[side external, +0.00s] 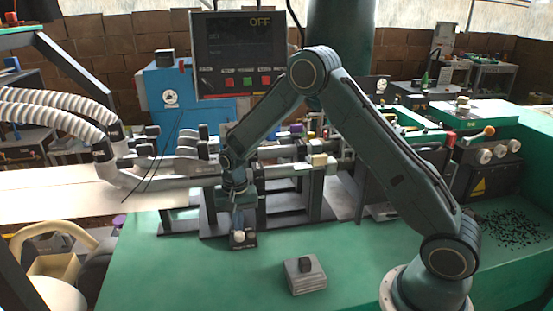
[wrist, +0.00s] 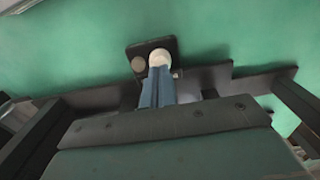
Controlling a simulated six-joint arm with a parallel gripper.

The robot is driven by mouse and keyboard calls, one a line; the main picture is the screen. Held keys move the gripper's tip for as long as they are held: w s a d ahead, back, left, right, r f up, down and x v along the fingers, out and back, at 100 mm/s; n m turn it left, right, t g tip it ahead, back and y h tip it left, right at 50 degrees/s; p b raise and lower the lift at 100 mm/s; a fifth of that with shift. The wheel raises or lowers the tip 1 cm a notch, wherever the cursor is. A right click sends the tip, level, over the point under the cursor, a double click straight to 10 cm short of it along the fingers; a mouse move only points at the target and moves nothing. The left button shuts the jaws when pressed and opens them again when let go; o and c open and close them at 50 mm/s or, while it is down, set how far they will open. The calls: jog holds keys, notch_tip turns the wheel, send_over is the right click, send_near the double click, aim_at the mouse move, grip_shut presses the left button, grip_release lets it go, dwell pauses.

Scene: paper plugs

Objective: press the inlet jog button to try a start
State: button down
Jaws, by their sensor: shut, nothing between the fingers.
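A small dark button box (side external: 243,240) sits on the green table, with a pale round button (side external: 239,235) on it. In the wrist view the box (wrist: 133,48) carries a white button (wrist: 160,56) and a duller, brownish round one (wrist: 138,65) beside it. I cannot read a label on either. My gripper (side external: 239,224) points down just above the box. In the wrist view its blue-grey fingers (wrist: 160,72) are together and empty, with their tips overlapping the white button's lower edge. I cannot tell whether they touch it.
A hanging panel (side external: 240,50) reads OFF. A grey block with a dark top (side external: 305,274) stands on the table to the right. Dark machine rails and brackets (side external: 290,180) lie close behind the gripper. The green table front (side external: 180,275) is clear.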

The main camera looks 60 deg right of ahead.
jog(key=shift+r, duration=0.25)
jog(key=shift+r, duration=1.45)
jog(key=shift+s+r, duration=0.1)
jog(key=shift+r, duration=0.25)
jog(key=s+a+r+n+t, duration=0.1)
jog(key=s+r+n, duration=0.1)
jog(key=s+r, duration=0.55)
jog(key=s+a+r+n+t, duration=0.15)
jog(key=s+r, duration=0.25)
jog(key=r, duration=0.7)
jog(key=s+r+n+t, duration=0.1)
jog(key=s+r+n, duration=0.1)
jog(key=s, duration=0.7)
jog(key=s+r+n+t, duration=0.2)
jog(key=s+r+n, duration=0.1)
jog(key=s, duration=0.7)
jog(key=shift+s+a, duration=0.15)
